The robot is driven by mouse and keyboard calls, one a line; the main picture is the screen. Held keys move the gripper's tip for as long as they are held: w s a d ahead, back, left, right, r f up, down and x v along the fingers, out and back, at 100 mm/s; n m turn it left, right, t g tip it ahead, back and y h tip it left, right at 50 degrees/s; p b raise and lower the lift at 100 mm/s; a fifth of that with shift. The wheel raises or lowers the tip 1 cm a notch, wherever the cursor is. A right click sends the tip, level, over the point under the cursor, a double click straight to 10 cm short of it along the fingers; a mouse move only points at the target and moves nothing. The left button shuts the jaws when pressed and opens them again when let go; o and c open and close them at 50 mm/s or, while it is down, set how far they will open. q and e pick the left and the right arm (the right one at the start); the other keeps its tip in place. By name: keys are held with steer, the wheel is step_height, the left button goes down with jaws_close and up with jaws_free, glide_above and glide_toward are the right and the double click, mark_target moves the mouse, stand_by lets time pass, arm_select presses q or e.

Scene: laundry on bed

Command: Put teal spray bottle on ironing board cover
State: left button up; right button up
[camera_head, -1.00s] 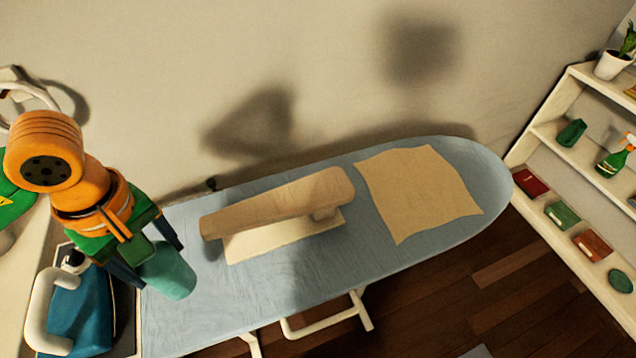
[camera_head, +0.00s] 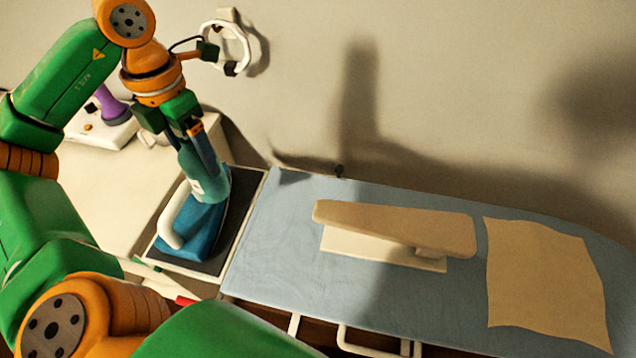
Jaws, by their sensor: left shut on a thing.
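My left gripper (camera_head: 188,125) is shut on the teal spray bottle (camera_head: 212,183) near its top. The bottle hangs a little tilted in the head view, its lower end overlapping the blue iron (camera_head: 205,232). I cannot tell whether bottle and iron touch. The light-blue ironing board cover (camera_head: 285,245) stretches from just right of the iron to the right edge. The bottle's top is partly hidden by the fingers. My right gripper is not in view.
The iron stands on a dark rest (camera_head: 235,215) at the board's left end. A tan sleeve board (camera_head: 395,225) and a tan cloth (camera_head: 545,285) lie on the cover. The cover's left part is clear. A white wall ring (camera_head: 240,45) hangs behind my gripper.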

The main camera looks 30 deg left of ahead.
arm_select(q)
steer(key=w+d+f+p, duration=0.1)
steer(key=w+d+f, duration=0.5)
steer(key=w+f, duration=0.4)
step_height(320, 180, down, 3)
steer(key=shift+w+r+n, duration=0.1)
steer(key=shift+w+n, duration=0.2)
steer(key=shift+n, duration=0.1)
steer(key=o, duration=1.6)
steer(key=shift+d, duration=0.1)
steer(key=r+b, duration=0.1)
steer(key=r, duration=1.1)
steer(key=shift+d+r, duration=0.2)
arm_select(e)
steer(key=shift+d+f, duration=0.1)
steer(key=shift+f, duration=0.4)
arm_select(q)
steer(key=shift+w+f, duration=0.1)
